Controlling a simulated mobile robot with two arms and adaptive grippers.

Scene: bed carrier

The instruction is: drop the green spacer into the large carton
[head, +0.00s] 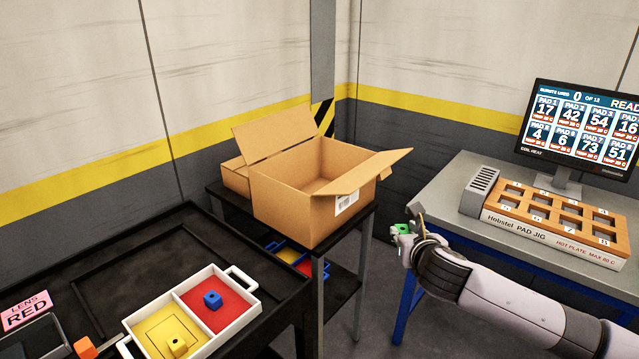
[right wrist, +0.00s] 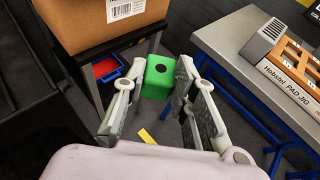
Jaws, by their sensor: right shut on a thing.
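The large carton (head: 290,205) stands open on a dark stand in the middle of the head view, flaps spread and the inside visible and looking empty. Its lower front with a barcode label also shows at the top left of the right wrist view (right wrist: 82,30). My right gripper (head: 404,232) is to the right of the carton, apart from it. It is shut on the green spacer (right wrist: 158,78), a green block with a dark round hole, held between the fingertips. In the head view only a small bit of the spacer (head: 402,228) shows. My left gripper is not in view.
A white tray (head: 253,290) with red and yellow compartments lies on the black bench at left. A smaller carton (head: 235,178) stands behind the large one. The grey table (head: 465,175) at right holds a pad jig (head: 560,238) and monitor (head: 580,120). Open floor lies between stand and table.

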